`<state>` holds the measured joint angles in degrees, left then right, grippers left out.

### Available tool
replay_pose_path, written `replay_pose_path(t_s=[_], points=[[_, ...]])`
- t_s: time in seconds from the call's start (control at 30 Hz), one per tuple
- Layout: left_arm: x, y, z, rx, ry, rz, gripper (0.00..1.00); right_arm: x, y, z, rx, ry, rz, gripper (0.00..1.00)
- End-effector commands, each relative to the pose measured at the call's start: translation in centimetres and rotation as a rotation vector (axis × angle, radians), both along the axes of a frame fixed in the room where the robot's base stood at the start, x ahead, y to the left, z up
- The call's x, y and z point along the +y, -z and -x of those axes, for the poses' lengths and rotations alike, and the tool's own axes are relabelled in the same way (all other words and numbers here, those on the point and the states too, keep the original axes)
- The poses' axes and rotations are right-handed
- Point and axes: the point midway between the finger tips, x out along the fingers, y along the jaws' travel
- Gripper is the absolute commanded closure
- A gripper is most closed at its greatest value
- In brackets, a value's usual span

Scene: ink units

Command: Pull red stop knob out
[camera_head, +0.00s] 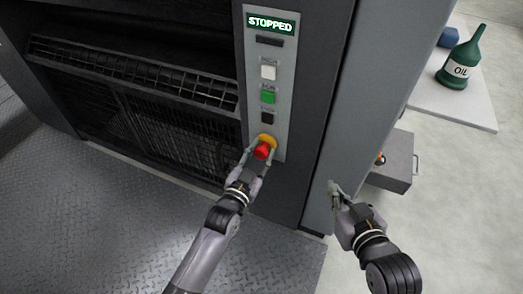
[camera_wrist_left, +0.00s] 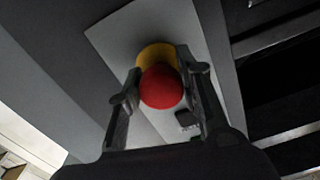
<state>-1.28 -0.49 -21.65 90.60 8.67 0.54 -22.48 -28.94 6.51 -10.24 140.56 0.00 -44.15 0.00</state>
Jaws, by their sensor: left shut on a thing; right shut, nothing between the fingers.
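The red stop knob (camera_head: 262,151) sits on a yellow base (camera_head: 267,139) at the bottom of a light grey control panel (camera_head: 283,100). My left gripper (camera_head: 257,156) is shut on the red knob, with one finger on each side of it. In the left wrist view the red knob (camera_wrist_left: 161,87) shows between the two fingers, with the yellow base (camera_wrist_left: 157,54) behind it. My right gripper (camera_head: 336,190) is shut and empty, beside the machine's right side. A display (camera_head: 271,23) at the panel's top reads "STOPPED".
Above the knob are a white button (camera_head: 268,69), a green button (camera_head: 268,95) and a dark button (camera_head: 267,118). A grey box (camera_head: 395,160) stands right of the machine. A green oil can (camera_head: 460,65) stands on a light surface (camera_head: 470,103).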

Motion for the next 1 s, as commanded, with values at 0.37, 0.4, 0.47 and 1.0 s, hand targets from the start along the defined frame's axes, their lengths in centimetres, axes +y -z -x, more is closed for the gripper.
replay_pose_path(t_s=[0.37,0.4,0.47,1.0], points=[[0.0,0.3,0.2,0.004,0.001,-0.002,0.58,0.0,0.0,0.0,-0.002,0.000,0.000,1.00],[0.0,0.3,0.2,0.004,0.001,-0.002,0.55,0.0,0.0,0.0,-0.002,0.000,0.000,1.00],[0.0,0.3,0.2,0.003,0.001,-0.001,0.51,0.0,0.0,0.0,-0.003,0.000,-0.001,1.00],[0.6,0.3,1.7,0.004,0.001,-0.002,0.46,0.0,-0.1,0.0,-0.005,0.000,-0.001,1.00]])
